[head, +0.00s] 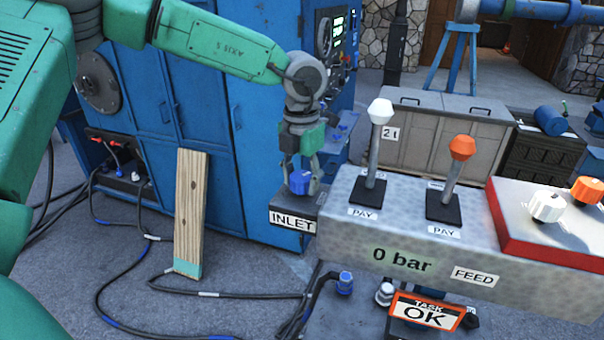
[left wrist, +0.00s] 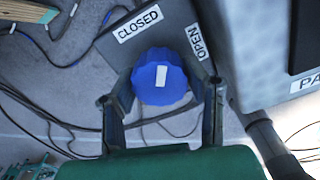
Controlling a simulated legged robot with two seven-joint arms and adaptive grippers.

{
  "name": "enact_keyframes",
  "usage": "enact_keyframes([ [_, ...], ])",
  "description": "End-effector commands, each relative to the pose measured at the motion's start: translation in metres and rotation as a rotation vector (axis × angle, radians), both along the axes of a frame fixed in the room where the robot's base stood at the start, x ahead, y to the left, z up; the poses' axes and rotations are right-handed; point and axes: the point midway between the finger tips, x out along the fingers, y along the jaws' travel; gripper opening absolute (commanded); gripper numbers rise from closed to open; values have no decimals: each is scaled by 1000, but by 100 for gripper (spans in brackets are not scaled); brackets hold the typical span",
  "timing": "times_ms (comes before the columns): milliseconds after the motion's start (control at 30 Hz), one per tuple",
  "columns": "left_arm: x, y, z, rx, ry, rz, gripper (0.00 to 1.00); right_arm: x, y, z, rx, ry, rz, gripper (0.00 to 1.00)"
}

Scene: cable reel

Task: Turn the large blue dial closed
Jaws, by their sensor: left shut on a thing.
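The large blue dial (head: 299,183) sits on a dark box with an INLET label (head: 293,221), left of the grey control panel. In the left wrist view the dial (left wrist: 160,65) has a white mark on its top, lying nearly up and down in the picture. A CLOSED label (left wrist: 138,24) is above it and an OPEN label (left wrist: 197,42) is at its upper right. My left gripper (head: 302,174) reaches down from above, and its fingers (left wrist: 162,92) are shut on the dial from both sides. My right gripper does not show.
The panel (head: 345,235) carries a white-knobbed lever (head: 375,150), an orange-knobbed lever (head: 455,170) and a "0 bar" reading. A wooden plank (head: 190,215) leans on the blue cabinet (head: 200,115). Cables lie on the floor.

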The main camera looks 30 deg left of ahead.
Motion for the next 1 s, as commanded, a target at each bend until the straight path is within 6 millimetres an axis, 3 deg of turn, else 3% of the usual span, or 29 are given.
enact_keyframes([
  [500,5,0,5,-2,-16,440,12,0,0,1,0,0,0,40],
  [1000,5,0,4,-3,-15,607,12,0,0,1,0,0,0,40],
])
